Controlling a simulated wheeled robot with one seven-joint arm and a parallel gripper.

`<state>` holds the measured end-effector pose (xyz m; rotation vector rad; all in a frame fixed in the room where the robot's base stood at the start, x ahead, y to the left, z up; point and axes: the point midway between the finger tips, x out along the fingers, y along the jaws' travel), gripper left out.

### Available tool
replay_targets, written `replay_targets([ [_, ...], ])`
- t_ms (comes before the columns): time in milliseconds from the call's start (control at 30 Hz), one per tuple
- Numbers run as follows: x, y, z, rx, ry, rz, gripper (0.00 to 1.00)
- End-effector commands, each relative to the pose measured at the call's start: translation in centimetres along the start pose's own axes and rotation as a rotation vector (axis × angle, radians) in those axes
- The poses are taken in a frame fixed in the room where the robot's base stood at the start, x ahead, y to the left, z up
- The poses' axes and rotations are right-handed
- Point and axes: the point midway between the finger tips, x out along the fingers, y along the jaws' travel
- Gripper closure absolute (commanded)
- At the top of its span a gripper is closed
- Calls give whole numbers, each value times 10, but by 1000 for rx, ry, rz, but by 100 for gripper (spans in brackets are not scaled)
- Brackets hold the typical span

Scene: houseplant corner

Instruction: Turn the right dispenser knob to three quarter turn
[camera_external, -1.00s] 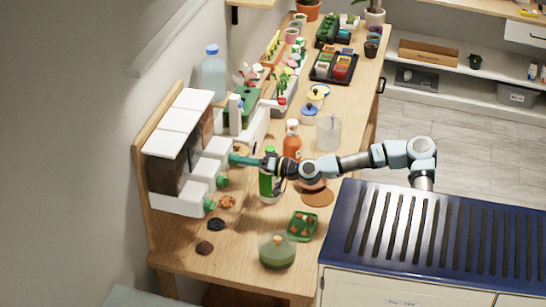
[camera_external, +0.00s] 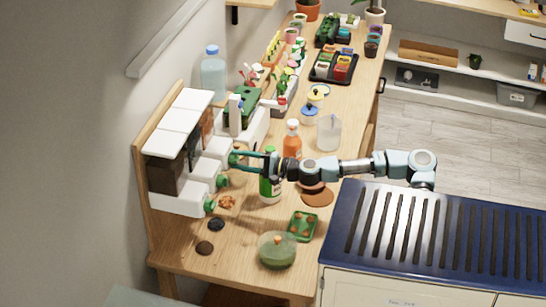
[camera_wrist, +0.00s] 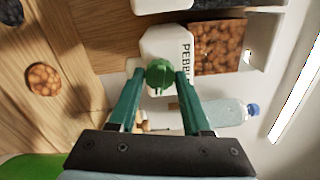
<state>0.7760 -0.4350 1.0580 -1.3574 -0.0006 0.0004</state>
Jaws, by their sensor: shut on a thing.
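A dispenser unit with white lids (camera_external: 183,112) stands against the backboard, with several white spouts carrying green knobs. The right dispenser's green knob (camera_wrist: 159,75) sits on a white front with a partly hidden "PEBBL…" label in the wrist view. My gripper (camera_external: 234,159) is at this farthest knob in the outside view, its fingers mostly hiding it. In the wrist view my gripper (camera_wrist: 160,76) has one green finger on each side of the knob, shut on it. The middle knob (camera_external: 222,181) and the near knob (camera_external: 210,205) are free. The exact turn angle cannot be read.
A green bottle (camera_external: 270,186) stands just below my arm, with an orange spray bottle (camera_external: 292,142) behind it. A clear beaker (camera_external: 329,133), a green seed tray (camera_external: 302,227) and a glass bowl (camera_external: 277,250) are nearby.

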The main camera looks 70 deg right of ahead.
Motion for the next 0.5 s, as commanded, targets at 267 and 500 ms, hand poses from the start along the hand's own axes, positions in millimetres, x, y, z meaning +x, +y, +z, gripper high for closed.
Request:
replay_targets([
  [267,0,2,0,266,0,0,100],
  [500,0,2,-1,494,1,0,100],
])
